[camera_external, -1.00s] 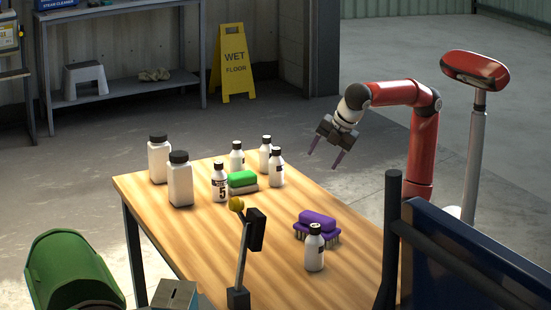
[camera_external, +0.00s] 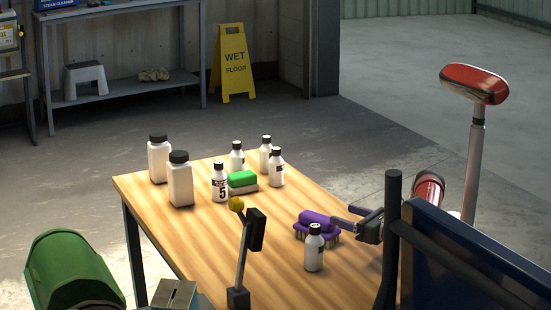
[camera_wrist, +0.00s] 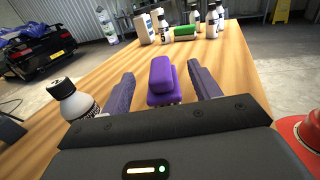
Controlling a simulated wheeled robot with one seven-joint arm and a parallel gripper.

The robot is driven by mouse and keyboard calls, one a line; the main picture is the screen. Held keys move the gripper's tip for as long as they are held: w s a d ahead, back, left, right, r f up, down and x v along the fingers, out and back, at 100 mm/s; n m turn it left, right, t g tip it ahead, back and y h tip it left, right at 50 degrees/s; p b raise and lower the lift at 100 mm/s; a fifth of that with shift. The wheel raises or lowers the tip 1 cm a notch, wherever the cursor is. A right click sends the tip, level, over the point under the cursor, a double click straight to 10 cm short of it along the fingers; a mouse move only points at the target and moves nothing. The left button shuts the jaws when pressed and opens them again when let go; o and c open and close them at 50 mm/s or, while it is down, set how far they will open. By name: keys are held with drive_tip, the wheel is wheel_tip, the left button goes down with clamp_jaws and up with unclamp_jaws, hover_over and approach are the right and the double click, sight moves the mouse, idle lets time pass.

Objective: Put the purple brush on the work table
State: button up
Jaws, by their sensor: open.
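The purple brush (camera_external: 318,226) lies bristles down on the wooden work table (camera_external: 200,240), near its right edge. In the wrist view the brush (camera_wrist: 161,80) sits between the two fingers of my gripper (camera_wrist: 163,88), with a gap on each side. My gripper (camera_external: 345,220) is open and low over the table, reaching in from the right. A pole and a dark blue panel hide part of my arm in the outside view.
A small white bottle (camera_external: 314,247) stands close in front of the brush; in the wrist view the bottle (camera_wrist: 72,100) is just left of my left finger. A green-topped brush (camera_external: 242,180) and several white bottles stand farther back. A lamp-like stand (camera_external: 243,260) rises at the front.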

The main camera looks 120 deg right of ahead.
sight(321, 221)
wheel_tip(321, 221, down, 3)
drive_tip(key=shift+r, duration=0.2)
drive_tip(key=shift+w+d+f, duration=0.1)
drive_tip(key=shift+d+f, duration=0.1)
drive_tip(key=x, duration=0.2)
drive_tip(key=b+x, duration=0.1)
drive_tip(key=x, duration=0.2)
drive_tip(key=b+x, duration=0.1)
drive_tip(key=x, duration=0.1)
drive_tip(key=shift+w+f, duration=0.25)
drive_tip(key=shift+w, duration=0.2)
drive_tip(key=c, duration=1.2)
